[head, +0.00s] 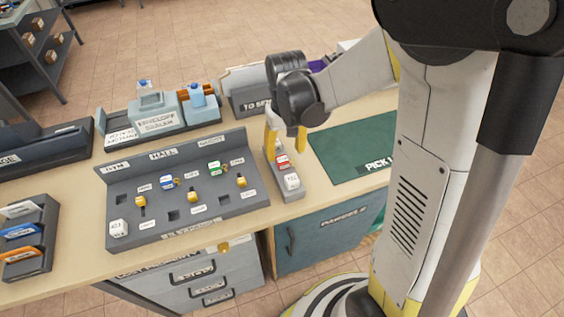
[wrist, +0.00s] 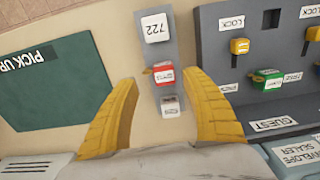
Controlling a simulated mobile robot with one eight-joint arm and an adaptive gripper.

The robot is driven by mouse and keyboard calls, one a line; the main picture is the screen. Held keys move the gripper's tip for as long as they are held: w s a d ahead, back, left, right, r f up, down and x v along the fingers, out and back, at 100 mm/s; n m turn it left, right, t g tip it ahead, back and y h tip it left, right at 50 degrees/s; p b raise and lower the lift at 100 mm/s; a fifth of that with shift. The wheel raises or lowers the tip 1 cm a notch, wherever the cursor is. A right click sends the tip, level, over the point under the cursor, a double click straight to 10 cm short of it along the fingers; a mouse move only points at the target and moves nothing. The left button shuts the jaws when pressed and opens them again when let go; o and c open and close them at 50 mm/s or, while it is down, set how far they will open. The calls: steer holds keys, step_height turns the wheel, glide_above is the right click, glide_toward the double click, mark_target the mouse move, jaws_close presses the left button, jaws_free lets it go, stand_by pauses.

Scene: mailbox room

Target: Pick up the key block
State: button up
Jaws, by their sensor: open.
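My gripper (head: 284,144) is open, its two yellow fingers pointing down over a narrow grey tray (head: 292,197). In the wrist view my gripper (wrist: 160,86) shows one finger on each side of that tray (wrist: 174,38), with nothing held. A red and white block (wrist: 163,74) sits in the tray, between the fingertips in that picture; it also shows in the head view (head: 282,160). A white block marked 722 (wrist: 155,27) sits at the tray's far end. A white label (wrist: 170,111) lies nearer my palm. I cannot tell which block is called the key block.
Left of the tray, a grey rack (head: 185,221) holds several small coloured blocks. A green pick-up mat (head: 355,148) lies to the right. An envelope sealer (head: 157,112) stands behind the rack. Drawers (head: 190,280) and a teal cabinet (head: 325,235) are below the counter.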

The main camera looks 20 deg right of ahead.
mark_target(282, 159)
steer(key=f, duration=0.1)
steer(key=f+b, duration=0.1)
steer(key=f, duration=0.1)
steer(key=f+b, duration=0.1)
steer(key=f, duration=0.1)
steer(key=shift+w+a+f, duration=0.1)
steer(key=shift+w+a, duration=0.05)
steer(key=shift+a, duration=0.2)
steer(key=c, duration=1.1)
